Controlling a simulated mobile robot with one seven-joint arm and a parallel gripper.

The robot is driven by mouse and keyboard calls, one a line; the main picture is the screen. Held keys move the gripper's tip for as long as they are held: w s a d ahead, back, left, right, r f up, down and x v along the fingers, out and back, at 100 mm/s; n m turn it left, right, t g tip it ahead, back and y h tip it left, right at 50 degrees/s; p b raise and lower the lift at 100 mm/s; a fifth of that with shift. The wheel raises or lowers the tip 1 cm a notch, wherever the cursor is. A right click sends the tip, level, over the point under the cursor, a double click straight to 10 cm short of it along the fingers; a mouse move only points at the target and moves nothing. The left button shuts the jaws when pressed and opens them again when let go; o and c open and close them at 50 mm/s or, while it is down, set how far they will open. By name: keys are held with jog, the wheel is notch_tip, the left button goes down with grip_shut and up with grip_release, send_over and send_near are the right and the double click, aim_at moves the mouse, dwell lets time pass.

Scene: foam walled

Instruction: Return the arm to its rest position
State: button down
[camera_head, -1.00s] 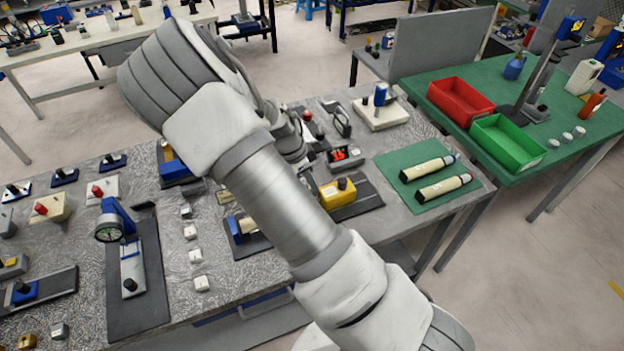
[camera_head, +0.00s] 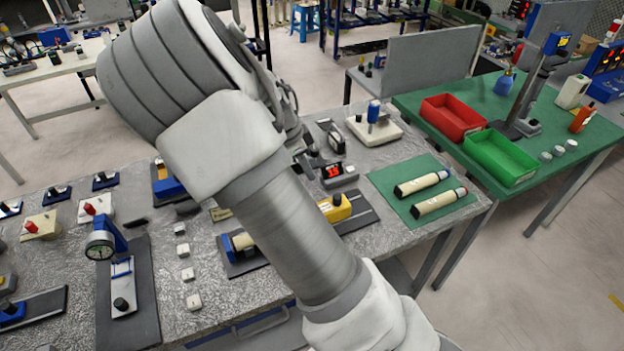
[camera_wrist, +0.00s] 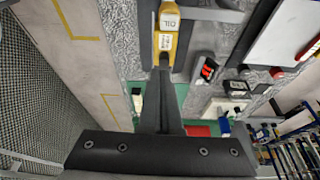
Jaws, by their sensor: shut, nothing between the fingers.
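My arm (camera_head: 285,235) crosses the middle of the head view, its elbow raised at the upper left above the grey bench. My gripper (camera_wrist: 163,72) shows in the wrist view as a narrow dark pair of fingers, closed together with nothing held. It points over the bench, near the yellow block marked OIL (camera_wrist: 166,42) in the picture; the height gap cannot be told. In the head view the forearm hides most of the gripper, and the yellow block (camera_head: 336,208) shows just right of the forearm.
The grey bench (camera_head: 225,300) carries a dial gauge stand (camera_head: 101,245), small white blocks and a green mat (camera_head: 385,182) with two cylinders. A green table (camera_head: 420,88) at the right holds a red bin (camera_head: 452,117) and a green bin (camera_head: 499,158). Floor at the lower right is clear.

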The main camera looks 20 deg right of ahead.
jog(key=shift+r, duration=0.2)
dwell(0.4)
jog(key=s+a+r+n+t+y, duration=0.1)
jog(key=s+r+n+t+y, duration=0.1)
jog(key=s+r+n, duration=0.6)
jog(key=s+a+r+n+t+y+b, duration=0.1)
jog(key=s+r+n+t, duration=0.2)
jog(key=s+r+n, duration=0.6)
jog(key=s+r, duration=0.1)
jog(key=s, duration=0.7)
jog(key=shift+a+y, duration=0.2)
jog(key=shift+y, duration=0.2)
jog(key=shift+w+a, duration=0.1)
jog(key=shift+a, duration=0.15)
